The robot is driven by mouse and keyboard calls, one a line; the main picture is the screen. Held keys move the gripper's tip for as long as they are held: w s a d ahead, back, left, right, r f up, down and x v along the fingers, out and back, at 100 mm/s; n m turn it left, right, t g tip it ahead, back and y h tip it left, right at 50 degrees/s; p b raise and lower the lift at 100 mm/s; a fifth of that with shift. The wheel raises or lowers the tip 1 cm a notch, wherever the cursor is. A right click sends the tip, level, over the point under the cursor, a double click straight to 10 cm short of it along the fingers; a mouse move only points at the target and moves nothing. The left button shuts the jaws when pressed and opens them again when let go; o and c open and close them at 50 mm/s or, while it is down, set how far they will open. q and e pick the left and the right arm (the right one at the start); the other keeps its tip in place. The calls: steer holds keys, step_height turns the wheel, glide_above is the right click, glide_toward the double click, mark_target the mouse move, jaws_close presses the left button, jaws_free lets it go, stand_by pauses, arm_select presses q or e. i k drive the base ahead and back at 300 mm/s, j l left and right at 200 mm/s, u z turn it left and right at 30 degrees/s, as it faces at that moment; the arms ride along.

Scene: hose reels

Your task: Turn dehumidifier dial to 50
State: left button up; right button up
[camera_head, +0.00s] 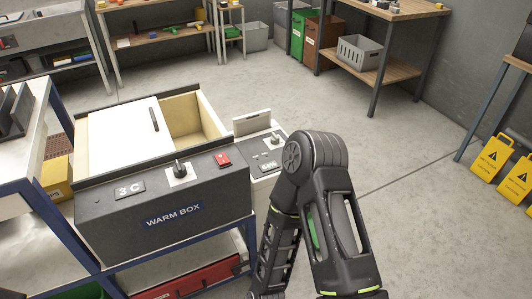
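A small light grey unit (255,150) stands against the right side of the warm box, with a raised flap at its back. It has a small dark knob (276,138) on a pale plate and a dark display (268,167) that appears to read 64%. I take this unit for the dehumidifier; no name label is readable. The knob's pointer direction is too small to tell. One of my arms rises from the bottom edge just right of the unit, bends at a joint and runs back down, covering part of the unit's right side. Neither gripper shows.
The dark warm box (165,215) has its own knob (180,170), a "3 C" display (130,190) and a red switch (223,158). Its pale sliding lid (120,135) is partly open. Yellow warning signs (492,158) stand at right. The floor beyond my arm is clear.

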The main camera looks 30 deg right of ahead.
mark_target(275, 140)
steer(key=z, duration=1.8)
steer(key=i+l, duration=0.1)
steer(key=i, duration=0.4)
steer(key=i+l, duration=0.1)
steer(key=i, duration=0.35)
steer(key=i+l, duration=0.15)
steer(key=i, duration=0.35)
